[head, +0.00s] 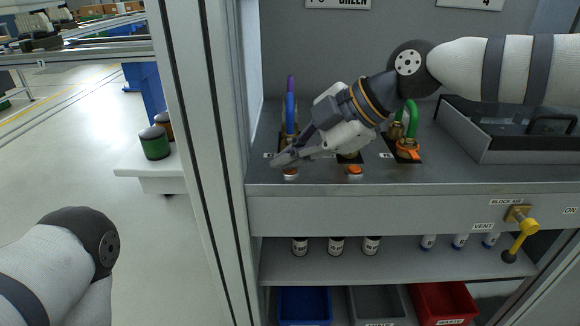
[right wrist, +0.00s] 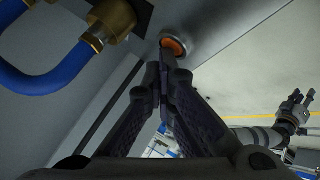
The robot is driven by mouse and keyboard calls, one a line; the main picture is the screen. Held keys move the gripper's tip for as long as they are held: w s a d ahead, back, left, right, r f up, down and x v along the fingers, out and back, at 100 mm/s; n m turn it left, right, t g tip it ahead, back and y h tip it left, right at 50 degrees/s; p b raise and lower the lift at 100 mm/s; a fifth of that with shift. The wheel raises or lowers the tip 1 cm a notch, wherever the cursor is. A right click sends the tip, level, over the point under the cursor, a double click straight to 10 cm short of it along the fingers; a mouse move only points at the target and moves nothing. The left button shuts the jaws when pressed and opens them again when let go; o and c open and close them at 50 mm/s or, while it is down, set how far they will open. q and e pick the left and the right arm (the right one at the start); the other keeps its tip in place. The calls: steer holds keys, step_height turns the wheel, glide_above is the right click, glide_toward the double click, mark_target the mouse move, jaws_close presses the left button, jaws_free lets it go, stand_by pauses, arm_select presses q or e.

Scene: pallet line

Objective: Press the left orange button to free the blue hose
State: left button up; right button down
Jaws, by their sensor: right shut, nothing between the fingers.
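My left gripper (right wrist: 297,106) is small in the wrist view, away from the bench.
A second orange button (head: 355,171) is to the right. A green hose (head: 411,115) stands in an orange-based fitting behind it. A grey tray (head: 480,140) is at the right. A yellow valve handle (head: 526,229) hangs at the front. A frame post (head: 200,200) stands close on the left.

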mark_target(290, 173)
arm_select(q)
steer(key=shift+w+r, duration=0.25)
steer(key=shift+r, duration=0.05)
arm_select(e)
steer(key=shift+r, duration=0.8)
